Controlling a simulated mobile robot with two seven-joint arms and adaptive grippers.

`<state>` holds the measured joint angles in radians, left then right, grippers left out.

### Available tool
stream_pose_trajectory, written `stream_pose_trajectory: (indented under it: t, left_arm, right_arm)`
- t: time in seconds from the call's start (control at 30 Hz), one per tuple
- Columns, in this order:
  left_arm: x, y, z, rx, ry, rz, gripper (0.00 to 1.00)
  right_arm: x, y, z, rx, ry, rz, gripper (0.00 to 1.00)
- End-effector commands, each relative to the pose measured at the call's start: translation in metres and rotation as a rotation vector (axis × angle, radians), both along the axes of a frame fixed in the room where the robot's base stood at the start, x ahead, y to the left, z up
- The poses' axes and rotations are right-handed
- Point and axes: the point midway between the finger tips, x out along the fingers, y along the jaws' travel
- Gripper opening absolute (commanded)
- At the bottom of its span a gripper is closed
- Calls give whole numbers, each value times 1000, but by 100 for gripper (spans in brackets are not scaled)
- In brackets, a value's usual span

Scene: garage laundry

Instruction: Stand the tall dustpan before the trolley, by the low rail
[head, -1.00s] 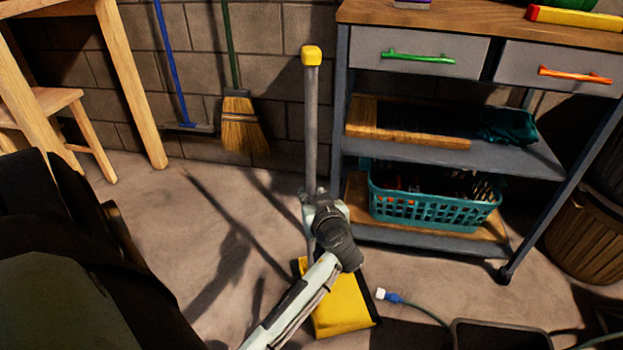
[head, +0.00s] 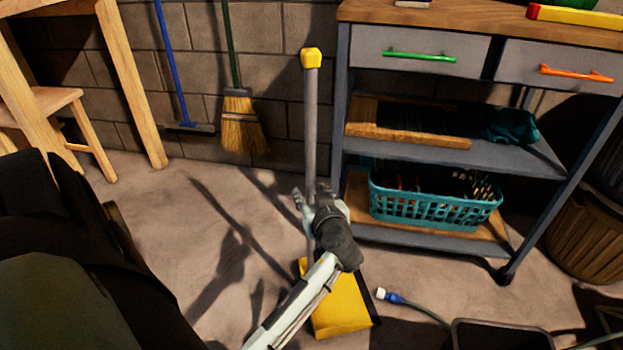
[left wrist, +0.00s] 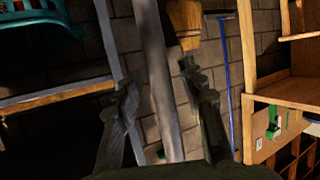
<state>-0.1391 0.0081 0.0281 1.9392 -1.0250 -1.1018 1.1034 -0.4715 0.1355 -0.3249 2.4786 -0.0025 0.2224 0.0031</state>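The tall dustpan stands upright on the floor before the trolley, with a yellow pan (head: 341,304), a grey pole (head: 311,125) and a yellow cap (head: 311,57). The trolley (head: 419,152) is just behind it to the right; its low rail (head: 430,238) runs near the floor. My left gripper (head: 310,197) is at the lower part of the pole. In the left wrist view the pole (left wrist: 158,70) passes between the spread fingers (left wrist: 163,95), with small gaps beside it. The pan's back edge is partly hidden by my left arm. My right gripper is out of view.
A teal basket (head: 430,207) sits on the trolley's lower shelf. A broom (head: 241,125) and a blue-handled tool (head: 173,65) lean on the wall.

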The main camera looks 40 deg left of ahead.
Motion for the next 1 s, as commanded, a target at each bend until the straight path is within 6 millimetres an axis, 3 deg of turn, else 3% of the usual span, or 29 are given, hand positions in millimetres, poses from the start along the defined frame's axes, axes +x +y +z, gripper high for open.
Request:
stream_pose_trajectory:
  t: [0.23,0.37,0.8,1.0]
  left_arm:
    - [-1,-1,-3,-3,6,0,42]
    - [0,-1,6,-4,1,0,42]
    - [0,-1,85,-3,-3,0,42]
    - [0,0,99,-2,1,0,42]
  right_arm:
    - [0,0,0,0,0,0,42]
    - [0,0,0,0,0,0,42]
    - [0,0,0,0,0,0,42]
    - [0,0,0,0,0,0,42]
